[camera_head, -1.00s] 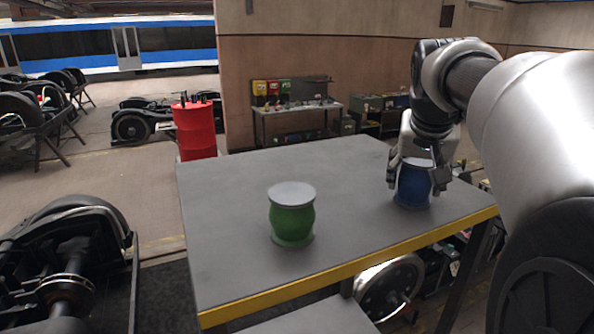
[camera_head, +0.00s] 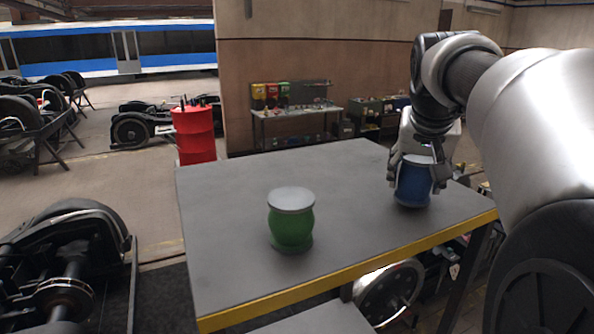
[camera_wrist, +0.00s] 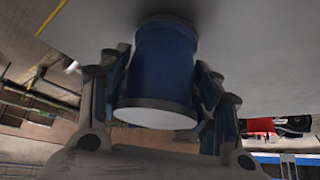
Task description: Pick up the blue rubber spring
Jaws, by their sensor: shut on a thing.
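The blue rubber spring (camera_head: 413,184) stands upright at the right end of the grey table, near its yellow front edge. It is a blue barrel shape with grey end plates. My gripper (camera_head: 417,178) comes down over it from above, with a finger on each side, and is shut on it. In the wrist view the blue spring (camera_wrist: 165,65) sits between the two fingers of my gripper (camera_wrist: 160,95), its pale end plate facing my palm. I cannot tell whether its base is clear of the table.
A green spring (camera_head: 291,222) with a grey top stands on the grey table (camera_head: 240,290), left of the blue one. The table between them is clear. A red drum (camera_head: 194,134) stands behind the table at left. Dark bogie parts (camera_head: 65,260) lie at lower left.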

